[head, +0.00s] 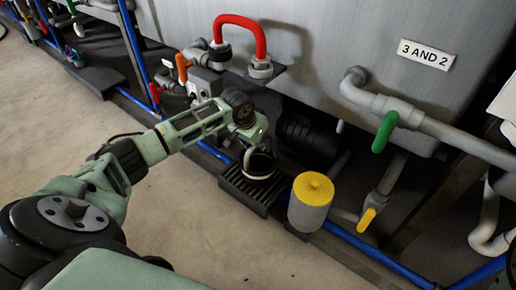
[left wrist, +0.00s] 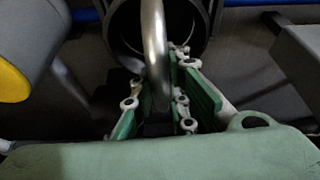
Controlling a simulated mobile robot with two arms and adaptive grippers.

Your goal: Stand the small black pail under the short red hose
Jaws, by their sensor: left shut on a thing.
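The small black pail (head: 259,165) is at the end of my left arm, at or just above a black slatted grate (head: 236,186). I cannot tell whether it touches the grate. My left gripper (head: 251,140) is shut on the pail's pale, arched handle. In the left wrist view the handle (left wrist: 154,45) passes between the green fingers (left wrist: 163,103), and the pail's dark round mouth (left wrist: 186,32) shows behind it. The short red hose (head: 240,21) bends in an arch between grey couplings on the tank, above and behind the gripper. My right gripper is not in view.
A grey cylinder with a yellow top (head: 312,190) stands close to the right of the grate. A black ribbed drum (head: 305,137) lies behind. Grey pipes with a green handle (head: 384,132) are at right. Blue pipe (head: 352,239) runs along the floor. Bare floor lies in front.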

